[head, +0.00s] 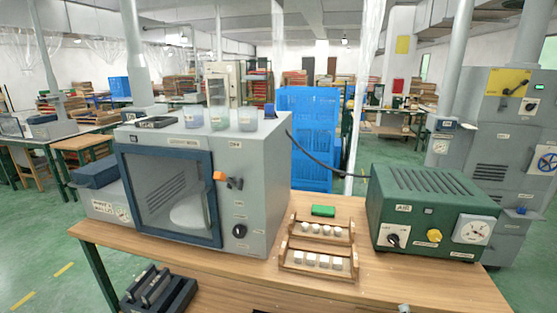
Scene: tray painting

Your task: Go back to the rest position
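Neither of my grippers shows in the head view, and no arm link can be made out. The wooden table (440,290) stands in front of me. On it is a grey spray cabinet (262,200) with a blue-framed window door (218,225), which is shut. A round pale plate (190,215) shows behind the glass. A wooden rack (318,268) right of the cabinet holds small white pieces in two rows. A green block (323,210) lies behind the rack.
A green control box (430,205) with a dial and knobs stands at the right. Several translucent cups (220,118) stand on the cabinet. A dark object with pale bars (158,288) is at the lower left. The table's front right is mostly clear. Blue crates (308,135) stand behind.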

